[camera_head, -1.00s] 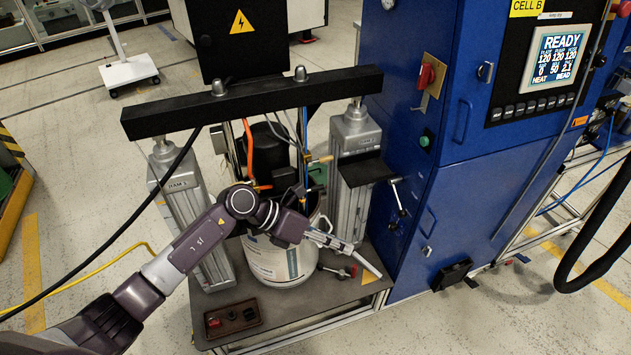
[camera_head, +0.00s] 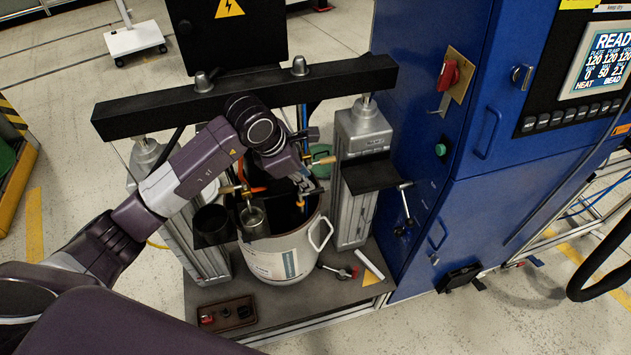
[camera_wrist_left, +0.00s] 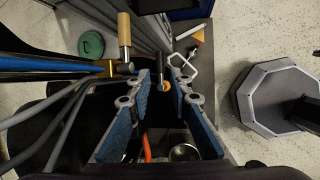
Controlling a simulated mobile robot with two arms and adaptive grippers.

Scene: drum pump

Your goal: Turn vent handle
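My left gripper (camera_head: 303,184) is over the open top of the white drum (camera_head: 285,255), below the black crossbar. In the left wrist view its two blue-padded fingers (camera_wrist_left: 161,78) are apart, with no object clamped between them. A short dark handle with an orange end (camera_wrist_left: 163,82) appears between or beyond the fingertips; contact cannot be told. A tan grip (camera_wrist_left: 124,32) on a brass fitting (camera_wrist_left: 112,68) lies up and left of the fingers; it also shows in the head view (camera_head: 324,161). I cannot tell which is the vent handle. My right gripper is not visible.
The black crossbar (camera_head: 340,78) spans two grey columns, the right one (camera_head: 357,215) beside the drum. Hoses crowd the drum's top. A blue cabinet (camera_head: 470,215) stands close on the right.

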